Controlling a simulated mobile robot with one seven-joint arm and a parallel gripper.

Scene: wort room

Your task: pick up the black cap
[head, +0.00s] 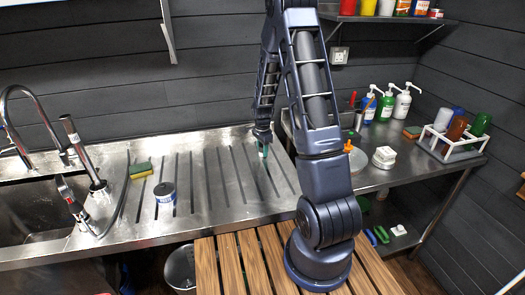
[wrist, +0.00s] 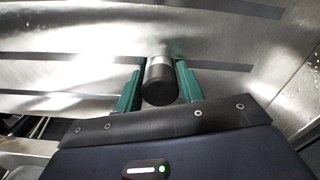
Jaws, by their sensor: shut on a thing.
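The black cap (wrist: 160,85) shows in the wrist view as a dark rounded cylinder with a pale grey band at its far end. My gripper (wrist: 158,88) has its two green fingers closed on either side of it. In the head view my gripper (head: 264,150) points down over the ribbed steel drainboard (head: 225,185), near its right end. The cap is too small to make out there. I cannot tell whether the cap touches the steel.
A blue-and-white tub (head: 165,193) and a yellow-green sponge (head: 140,170) are on the drainboard to the left, beside the sink (head: 35,215) and taps. Pump bottles (head: 385,105), a white rack (head: 450,145) and other items stand on the right counter. The drainboard's middle is clear.

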